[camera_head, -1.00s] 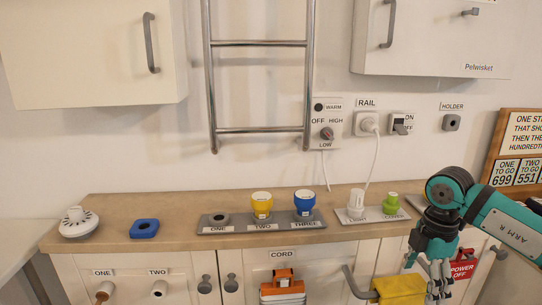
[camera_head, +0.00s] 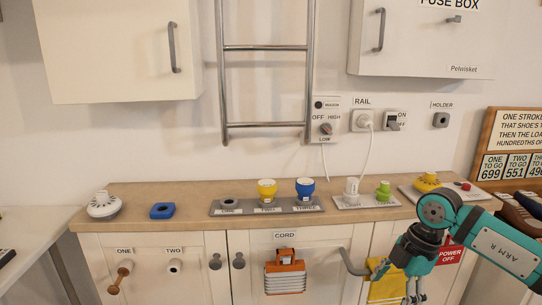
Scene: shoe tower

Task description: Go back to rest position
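My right arm, teal and grey with "ARM R" on it, comes in from the right. Its gripper (camera_head: 415,300) points down in front of the cabinet at the bottom edge of the view, beside a yellow cloth-like thing (camera_head: 388,286). The fingertips are at the picture's edge, so I cannot tell whether it is open or shut, or whether it touches the yellow thing. My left gripper is not in view.
The wooden counter (camera_head: 330,187) carries a white domed device (camera_head: 104,205), a blue block (camera_head: 162,211), a grey tray (camera_head: 225,210) with yellow and blue knobs, and a white plate (camera_head: 345,204). An orange cord reel (camera_head: 285,272) hangs in front. A metal rail (camera_head: 268,125) is on the wall.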

